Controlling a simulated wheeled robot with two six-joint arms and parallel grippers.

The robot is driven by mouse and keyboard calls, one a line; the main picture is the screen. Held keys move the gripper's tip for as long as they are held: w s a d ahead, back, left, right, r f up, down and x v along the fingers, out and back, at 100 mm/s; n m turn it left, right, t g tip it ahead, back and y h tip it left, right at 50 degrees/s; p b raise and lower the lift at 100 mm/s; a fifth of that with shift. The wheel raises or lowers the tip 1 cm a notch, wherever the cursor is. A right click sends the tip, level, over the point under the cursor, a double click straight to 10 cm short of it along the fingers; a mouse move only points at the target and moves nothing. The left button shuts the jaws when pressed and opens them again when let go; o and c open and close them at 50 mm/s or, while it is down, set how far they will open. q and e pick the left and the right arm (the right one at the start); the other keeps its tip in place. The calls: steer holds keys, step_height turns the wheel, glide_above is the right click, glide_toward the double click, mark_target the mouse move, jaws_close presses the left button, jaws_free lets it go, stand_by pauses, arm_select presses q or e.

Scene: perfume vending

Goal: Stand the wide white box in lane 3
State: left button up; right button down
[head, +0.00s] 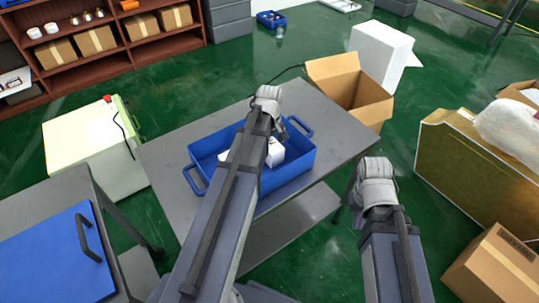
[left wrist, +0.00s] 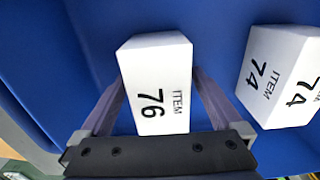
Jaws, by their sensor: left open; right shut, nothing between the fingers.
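In the left wrist view a white box marked "ITEM 76" (left wrist: 154,75) lies between the fingers of my left gripper (left wrist: 157,88), which is open. The fingers flank it; whether they touch it cannot be told. A second white box marked "ITEM 74" (left wrist: 278,75) is to its right, partly cut off by the frame. Both are in the blue tote (head: 296,172). In the head view my left arm hides most of the white boxes (head: 275,153). Which box is the wide one is unclear. My right arm is right of the table; its fingers are hard to make out. No lane 3 is identifiable.
The tote stands on a grey table (head: 170,160). An open cardboard box (head: 352,92) and a white block (head: 383,52) are behind it. A brown shelf (head: 110,57) is at the back left. A blue panel with a handle (head: 55,262) is at the lower left.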

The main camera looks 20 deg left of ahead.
arm_select(q)
steer(key=shift+c, duration=0.4)
jaws_close()
stand_by(0.4)
steer(key=shift+r, duration=0.1)
step_height(320, 180, up, 10)
steer(key=p, duration=1)
